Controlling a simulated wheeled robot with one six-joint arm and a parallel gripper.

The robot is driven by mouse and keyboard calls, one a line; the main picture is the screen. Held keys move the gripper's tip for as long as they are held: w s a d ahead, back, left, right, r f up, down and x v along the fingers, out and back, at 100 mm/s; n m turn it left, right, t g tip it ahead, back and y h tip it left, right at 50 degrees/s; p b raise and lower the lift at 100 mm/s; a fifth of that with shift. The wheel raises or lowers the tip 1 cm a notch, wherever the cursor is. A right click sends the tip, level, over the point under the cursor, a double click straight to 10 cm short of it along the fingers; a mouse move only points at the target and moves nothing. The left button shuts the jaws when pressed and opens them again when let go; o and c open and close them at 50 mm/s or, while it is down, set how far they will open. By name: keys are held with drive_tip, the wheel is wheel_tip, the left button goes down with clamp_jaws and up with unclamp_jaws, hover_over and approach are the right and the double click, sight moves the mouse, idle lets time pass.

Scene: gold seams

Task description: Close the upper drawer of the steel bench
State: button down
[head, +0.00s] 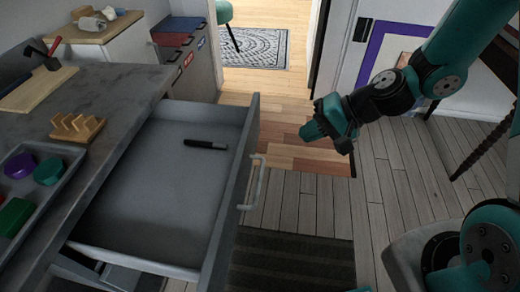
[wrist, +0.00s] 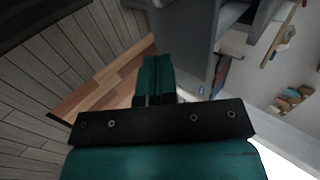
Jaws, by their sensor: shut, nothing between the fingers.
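The upper drawer (head: 150,214) of the steel bench (head: 107,98) is pulled far out, to the right of the bench top. A dark marker-like object (head: 206,144) lies inside it. The drawer front carries a pale bar handle (head: 254,182) on its outer side. My gripper (head: 310,132) is in the air to the right of the drawer front, apart from the handle. Its fingers are together and hold nothing; they also show in the wrist view (wrist: 156,75). Part of the grey bench or drawer shows at the top of the wrist view.
On the bench top are a tray (head: 62,190) with coloured pieces, a wooden rack (head: 78,127) and a hammer (head: 45,57) by a board. A dark mat (head: 290,262) lies on the floor below the handle. The floor right of the drawer is open.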

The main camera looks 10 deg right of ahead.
sight(250, 151)
drive_tip(key=x, duration=0.3)
drive_tip(key=a+r+x, duration=0.1)
drive_tip(key=x, duration=0.3)
drive_tip(key=b+x, duration=0.1)
drive_tip(key=x, duration=0.3)
drive_tip(key=shift+w+a+r, duration=0.15)
drive_tip(key=shift+w+a, duration=0.1)
drive_tip(key=shift+a, duration=0.15)
drive_tip(key=shift+w+a, duration=0.2)
drive_tip(key=shift+a, duration=0.3)
